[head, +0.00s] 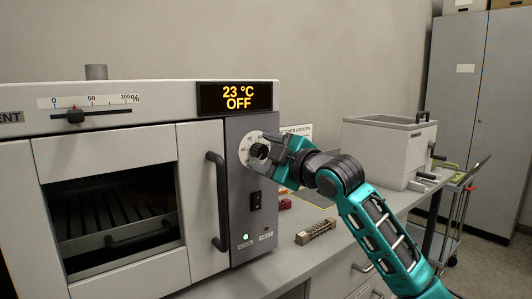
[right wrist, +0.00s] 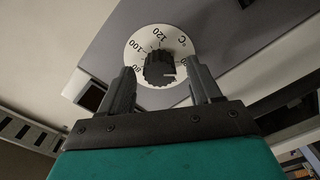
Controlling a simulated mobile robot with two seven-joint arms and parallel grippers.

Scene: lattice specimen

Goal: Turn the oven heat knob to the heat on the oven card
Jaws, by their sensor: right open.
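The oven heat knob (right wrist: 158,66) is black and ribbed, on a round white dial (right wrist: 140,50) marked in °C. In the right wrist view 120, 100 and 80 can be read on the dial, and a white mark shows on the knob. In the head view the knob (head: 258,151) is on the oven's grey panel. My right gripper (right wrist: 161,80) is open, its two fingers on either side of the knob; I cannot tell if they touch it. The display (head: 237,98) reads 23 °C OFF. I cannot make out an oven card for certain. My left gripper is out of view.
Below the dial are a black rocker switch (head: 256,200) and a lit green lamp (head: 246,237). The oven door handle (head: 217,202) stands out left of the panel. A perforated metal piece (head: 316,231) lies on the bench. A grey bath (head: 388,150) stands further right.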

